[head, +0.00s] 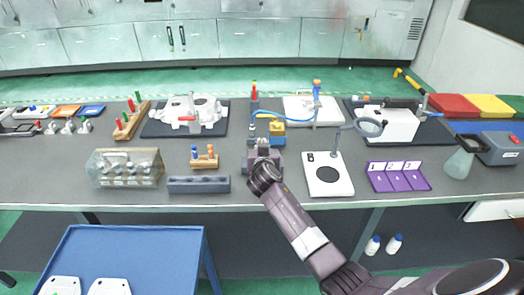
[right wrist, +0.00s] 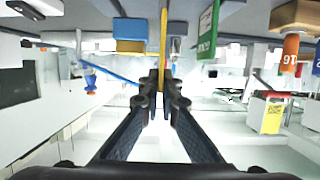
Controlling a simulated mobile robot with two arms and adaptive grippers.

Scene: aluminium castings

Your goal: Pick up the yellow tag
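My right gripper (head: 263,146) reaches in from the lower right to the middle of the bench. In the right wrist view, which is upside down, a narrow yellow strip (right wrist: 163,38) runs to my right fingertips (right wrist: 163,84); it looks like the yellow tag seen edge-on. The fingertips are close together with a thin gap, in line with the strip. I cannot tell whether they touch or grip it. In the head view I cannot make out the tag, which seems hidden by the gripper. My left gripper is not in view.
A blue and yellow block (head: 277,128) stands just behind the gripper. A grey bar (head: 199,185) and a small peg block (head: 205,162) are to the left, a white plate (head: 328,178) to the right. A green tag (right wrist: 208,32) stands nearby in the wrist view.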

